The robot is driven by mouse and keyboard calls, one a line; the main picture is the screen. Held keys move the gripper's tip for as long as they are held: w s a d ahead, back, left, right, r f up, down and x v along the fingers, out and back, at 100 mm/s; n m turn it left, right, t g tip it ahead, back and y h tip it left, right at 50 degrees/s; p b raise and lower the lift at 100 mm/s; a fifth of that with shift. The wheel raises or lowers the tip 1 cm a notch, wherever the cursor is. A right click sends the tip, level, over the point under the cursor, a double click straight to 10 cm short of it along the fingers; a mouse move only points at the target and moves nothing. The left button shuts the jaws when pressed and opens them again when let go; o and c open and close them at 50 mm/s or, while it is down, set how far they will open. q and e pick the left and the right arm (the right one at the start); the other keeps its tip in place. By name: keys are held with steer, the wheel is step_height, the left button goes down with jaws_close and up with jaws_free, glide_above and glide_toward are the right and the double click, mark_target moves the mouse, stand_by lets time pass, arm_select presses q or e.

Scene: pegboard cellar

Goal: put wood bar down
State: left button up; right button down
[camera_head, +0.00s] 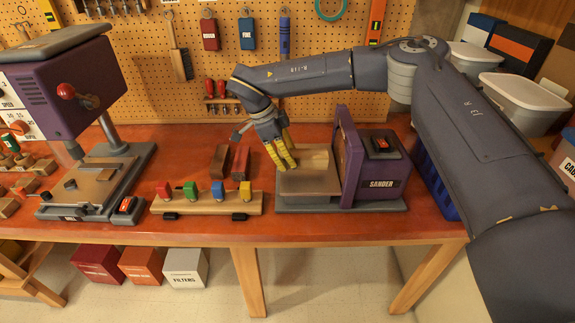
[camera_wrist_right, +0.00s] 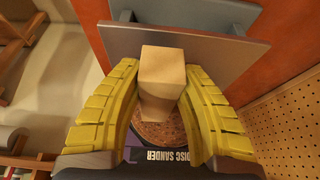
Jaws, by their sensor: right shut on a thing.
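The wood bar (camera_head: 316,159) is a pale tan block above the sander's flat grey-brown table plate (camera_head: 308,184). My right gripper (camera_head: 284,158) has yellow fingers and is shut on the bar from its left side. In the right wrist view the wood bar (camera_wrist_right: 162,72) sits between the two fingers (camera_wrist_right: 160,85). Its far end points toward the round brown disc (camera_wrist_right: 160,132) of the purple sander (camera_head: 365,165). I cannot tell whether the bar touches the disc or the plate. My left gripper is out of view.
A dark brown bar (camera_head: 219,161) and a reddish bar (camera_head: 241,162) lie left of the sander. In front of them is a wooden rail with coloured blocks (camera_head: 206,202). A purple drill press (camera_head: 72,80) stands at left. A blue crate (camera_head: 436,180) is at right.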

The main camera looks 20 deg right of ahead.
steer(key=shift+f, duration=1.4)
steer(key=shift+f, duration=0.1)
steer(key=c, duration=0.9)
jaws_free()
steer(key=shift+c, duration=0.2)
steer(key=v, duration=1.2)
